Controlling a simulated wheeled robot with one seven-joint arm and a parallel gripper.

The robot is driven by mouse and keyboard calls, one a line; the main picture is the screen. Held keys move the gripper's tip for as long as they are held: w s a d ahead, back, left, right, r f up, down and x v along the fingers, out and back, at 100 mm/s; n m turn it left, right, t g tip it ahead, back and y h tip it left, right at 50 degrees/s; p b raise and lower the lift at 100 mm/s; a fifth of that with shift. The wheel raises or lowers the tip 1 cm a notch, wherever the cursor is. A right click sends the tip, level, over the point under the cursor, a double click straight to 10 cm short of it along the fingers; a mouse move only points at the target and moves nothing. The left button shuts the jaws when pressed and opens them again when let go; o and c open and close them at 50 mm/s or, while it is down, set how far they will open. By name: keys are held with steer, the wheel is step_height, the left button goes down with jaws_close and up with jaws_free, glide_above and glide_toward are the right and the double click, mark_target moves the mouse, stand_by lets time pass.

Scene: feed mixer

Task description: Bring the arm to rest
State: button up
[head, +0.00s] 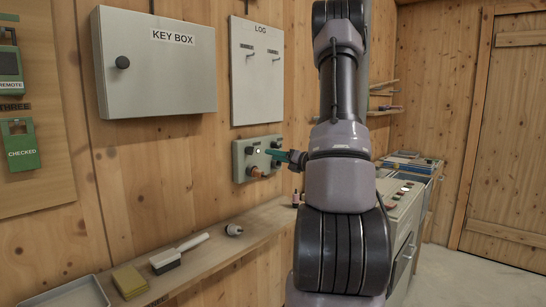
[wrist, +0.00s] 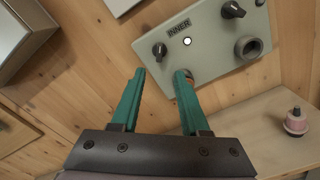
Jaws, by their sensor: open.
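My arm stands upright in the right middle of the head view, in front of the wall. My gripper (wrist: 160,78) has two green fingers spread apart with nothing between them. In the head view the gripper (head: 283,156) points left at the grey control panel (head: 240,165). In the wrist view the panel (wrist: 217,62) lies ahead, labelled INNER, with black knobs, a lit white button and a round socket. The right fingertip overlaps the panel's lower left edge in the picture; I cannot tell whether it touches.
A wooden shelf (head: 215,250) below the panel holds a brush (head: 167,261), a yellow block (head: 129,281) and a small plug (head: 234,230). A key box (head: 160,80) and a log board (head: 257,85) hang above. A grey cabinet (head: 399,205) stands behind my arm. Floor is clear at right.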

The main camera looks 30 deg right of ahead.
steer(key=s+a+r+n+g+y, duration=0.2)
steer(key=s+a+r+n+g, duration=0.15)
steer(key=a+n, duration=0.35)
steer(key=s+a+r+n+g+y, duration=0.1)
steer(key=s+a+r+n+g, duration=0.1)
steer(key=s+a+n+g, duration=0.45)
steer(key=s+a+r+n+g+y, duration=0.15)
steer(key=a+n, duration=0.25)
steer(key=a, duration=0.5)
steer(key=s+r+n+h, duration=0.2)
steer(key=s+n+h, duration=0.2)
steer(key=s+n, duration=0.3)
steer(key=s+r+n+t+h, duration=0.1)
steer(key=s+r+n+h, duration=0.2)
steer(key=s+n, duration=0.5)
steer(key=shift+s+n+h, duration=0.2)
steer(key=shift+n+h, duration=0.55)
steer(key=shift+n, duration=0.5)
steer(key=shift+d+r+t, duration=0.1)
steer(key=shift+t, duration=0.15)
